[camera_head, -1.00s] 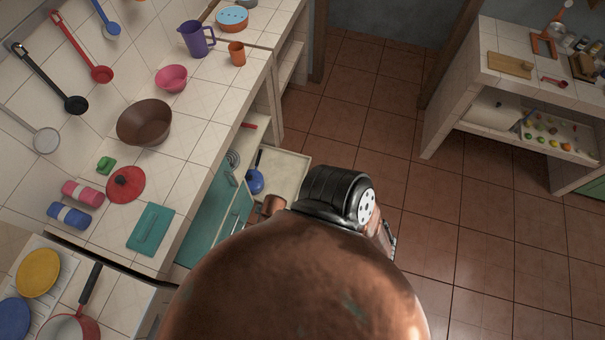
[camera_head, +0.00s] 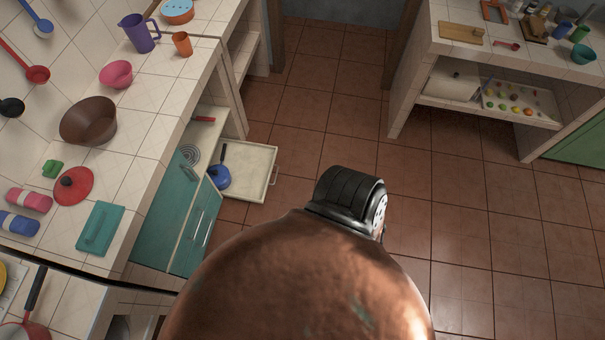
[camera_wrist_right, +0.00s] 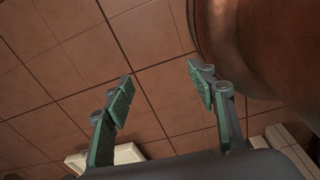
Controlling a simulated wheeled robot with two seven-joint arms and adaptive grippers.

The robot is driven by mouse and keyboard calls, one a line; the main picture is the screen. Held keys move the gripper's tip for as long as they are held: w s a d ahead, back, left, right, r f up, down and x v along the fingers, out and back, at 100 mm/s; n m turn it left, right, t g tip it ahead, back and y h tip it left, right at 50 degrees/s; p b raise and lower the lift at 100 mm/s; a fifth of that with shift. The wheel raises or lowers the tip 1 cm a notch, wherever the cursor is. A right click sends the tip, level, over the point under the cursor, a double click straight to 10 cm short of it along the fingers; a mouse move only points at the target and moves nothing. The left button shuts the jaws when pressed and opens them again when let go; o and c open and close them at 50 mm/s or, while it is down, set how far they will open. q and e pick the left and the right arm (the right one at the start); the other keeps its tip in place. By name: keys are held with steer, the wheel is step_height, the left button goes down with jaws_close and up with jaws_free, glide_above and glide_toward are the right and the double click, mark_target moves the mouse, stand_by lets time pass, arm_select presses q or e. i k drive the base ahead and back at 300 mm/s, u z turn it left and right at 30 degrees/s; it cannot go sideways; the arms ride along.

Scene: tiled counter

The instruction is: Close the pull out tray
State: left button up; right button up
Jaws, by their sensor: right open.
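The pull out tray (camera_head: 252,172) is a pale, shallow tray standing out from the left counter over the floor, with a handle on its right front edge. A blue pan (camera_head: 220,176) shows at its inner left end. In the right wrist view my right gripper (camera_wrist_right: 160,90) is open and empty, its two green-padded fingers apart above the tiled floor. A pale edge low in that view may be part of the tray or counter; I cannot tell which. In the head view my copper-coloured body hides the lower middle. My left gripper is not in view.
The left counter holds a brown bowl (camera_head: 89,121), a red lid (camera_head: 73,186) and a teal board (camera_head: 100,228). Teal cabinet doors (camera_head: 165,210) stand below, left of the tray. Tiled floor (camera_head: 330,110) is clear behind and right of the tray.

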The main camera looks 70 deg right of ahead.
mark_target(251, 165)
steer(key=z, duration=0.35)
steer(key=k, duration=0.8)
steer(key=z, duration=0.75)
steer(key=i, duration=0.45)
steer(key=z, duration=0.5)
